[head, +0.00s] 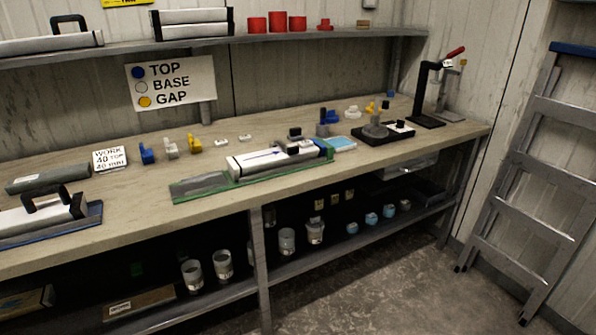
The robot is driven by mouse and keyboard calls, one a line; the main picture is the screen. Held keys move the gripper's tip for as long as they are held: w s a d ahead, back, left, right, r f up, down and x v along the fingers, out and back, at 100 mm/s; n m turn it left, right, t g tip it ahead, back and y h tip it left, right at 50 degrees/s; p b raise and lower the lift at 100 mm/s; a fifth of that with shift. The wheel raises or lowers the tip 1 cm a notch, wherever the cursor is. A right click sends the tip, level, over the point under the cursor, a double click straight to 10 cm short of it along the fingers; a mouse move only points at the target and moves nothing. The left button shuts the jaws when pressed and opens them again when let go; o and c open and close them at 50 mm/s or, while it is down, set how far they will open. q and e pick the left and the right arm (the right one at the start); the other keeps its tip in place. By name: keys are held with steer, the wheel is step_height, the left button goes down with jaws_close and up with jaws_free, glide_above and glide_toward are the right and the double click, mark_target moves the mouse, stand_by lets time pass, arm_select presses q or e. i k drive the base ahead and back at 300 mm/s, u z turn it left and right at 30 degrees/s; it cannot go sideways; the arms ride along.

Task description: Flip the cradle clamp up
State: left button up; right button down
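A long green cradle (182,193) lies on the workbench, right of the middle of the bench. A white core liner (260,161) with a dark line along its top rests in it. Near the liner's right end is a dark and grey fitting (298,143), which looks like the cradle clamp. It is too small to tell whether it is up or down. The left part of the cradle holds a grey piece and no white liner. Neither of my grippers is in view.
The wooden workbench (130,205) holds small blue, white and yellow caps (194,143), a black stand with a red handle (430,95), and another liner with a black handle (40,215) at left. A grey ladder (535,165) stands at right. The floor in front is clear.

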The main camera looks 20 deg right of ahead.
mark_target(292, 151)
steer(key=u, duration=0.05)
steer(key=i, duration=1.2)
steer(key=z, duration=0.35)
